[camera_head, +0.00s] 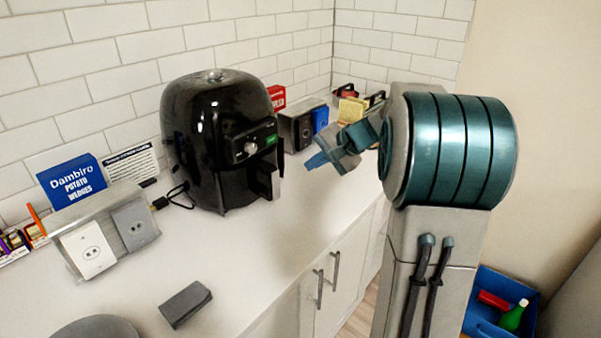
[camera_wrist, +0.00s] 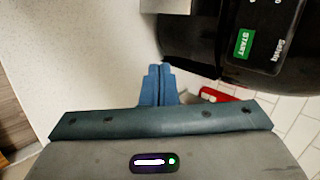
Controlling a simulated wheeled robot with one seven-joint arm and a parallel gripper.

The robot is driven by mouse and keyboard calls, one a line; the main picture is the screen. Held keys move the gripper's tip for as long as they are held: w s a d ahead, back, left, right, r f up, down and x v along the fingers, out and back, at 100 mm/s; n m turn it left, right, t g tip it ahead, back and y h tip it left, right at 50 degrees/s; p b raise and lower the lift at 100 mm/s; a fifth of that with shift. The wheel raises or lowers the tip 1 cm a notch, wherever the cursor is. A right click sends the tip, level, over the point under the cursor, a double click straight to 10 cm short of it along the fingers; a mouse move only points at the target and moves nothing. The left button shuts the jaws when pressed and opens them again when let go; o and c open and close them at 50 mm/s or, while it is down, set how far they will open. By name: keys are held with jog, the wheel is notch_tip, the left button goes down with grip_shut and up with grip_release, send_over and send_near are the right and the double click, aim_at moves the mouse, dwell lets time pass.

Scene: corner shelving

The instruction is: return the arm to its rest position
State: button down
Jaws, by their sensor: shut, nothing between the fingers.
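My gripper (camera_head: 317,161) has blue fingers and hangs over the counter, to the right of the black air fryer (camera_head: 222,135). The arm's big teal joint and grey column fill the right of the head view. In the wrist view my gripper (camera_wrist: 157,72) shows its two blue fingers together with nothing between them. The air fryer's dark front with a green START label (camera_wrist: 243,45) is at the upper right there, apart from the fingers.
On the white counter (camera_head: 240,260) are an outlet box (camera_head: 110,235), a blue potato wedges box (camera_head: 72,181), a dark grey block (camera_head: 185,304) and items at the back corner. A blue crate (camera_head: 480,318) stands at lower right. The front counter is mostly clear.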

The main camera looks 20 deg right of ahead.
jog(key=s+a+f+n+g+h+p, duration=0.1)
jog(key=s+a+n+g+h, duration=0.1)
jog(key=s, duration=1.2)
jog(key=s+a+f+n+g+h+p, duration=0.2)
jog(key=s+a+n+h, duration=0.2)
jog(key=s, duration=1)
jog(key=shift+s+a+f+n, duration=0.2)
jog(key=shift+s+a+n, duration=0.15)
jog(key=shift+a+n, duration=1.5)
jog(key=shift+a+m, duration=0.2)
jog(key=shift+m, duration=0.05)
